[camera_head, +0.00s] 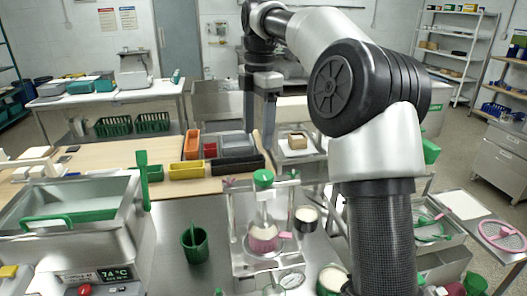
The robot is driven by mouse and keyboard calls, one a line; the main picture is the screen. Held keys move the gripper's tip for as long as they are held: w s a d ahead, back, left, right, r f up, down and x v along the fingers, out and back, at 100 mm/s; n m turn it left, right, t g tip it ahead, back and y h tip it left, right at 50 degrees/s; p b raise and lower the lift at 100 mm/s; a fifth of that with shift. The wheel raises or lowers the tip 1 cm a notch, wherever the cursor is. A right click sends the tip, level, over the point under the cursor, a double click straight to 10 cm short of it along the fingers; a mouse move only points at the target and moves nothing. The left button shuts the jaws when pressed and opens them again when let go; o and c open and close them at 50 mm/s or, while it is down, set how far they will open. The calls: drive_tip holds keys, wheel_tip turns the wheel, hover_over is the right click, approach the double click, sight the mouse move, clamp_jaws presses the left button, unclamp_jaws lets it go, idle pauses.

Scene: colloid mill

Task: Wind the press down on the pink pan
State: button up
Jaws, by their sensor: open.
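The press (235,222) stands on the steel table, a clear-looking frame with a green knob (263,178) on top of its upright screw. The pink pan (264,241) sits inside the frame, under the screw. A pale disc or filling shows at the pan's top; whether the press plate touches it, I cannot tell. My gripper (259,125) points down with its grey fingers apart and empty. In the picture it is just above the green knob; its exact depth relative to the knob is hard to tell.
A steel vat (70,215) with a green handle stands left. A green cup (195,244), a dark cup (306,219) and a dial gauge (291,280) are near the press. Coloured bins (186,171) lie behind.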

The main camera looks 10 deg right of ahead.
sight(264, 175)
wheel_tip(264, 175, up, 3)
drive_tip(key=w+d+n+p, duration=0.2)
drive_tip(key=n, duration=0.3)
wheel_tip(264, 175, down, 17)
drive_tip(key=shift+r+b, duration=0.1)
drive_tip(key=shift+b, duration=0.45)
drive_tip(key=c, duration=1)
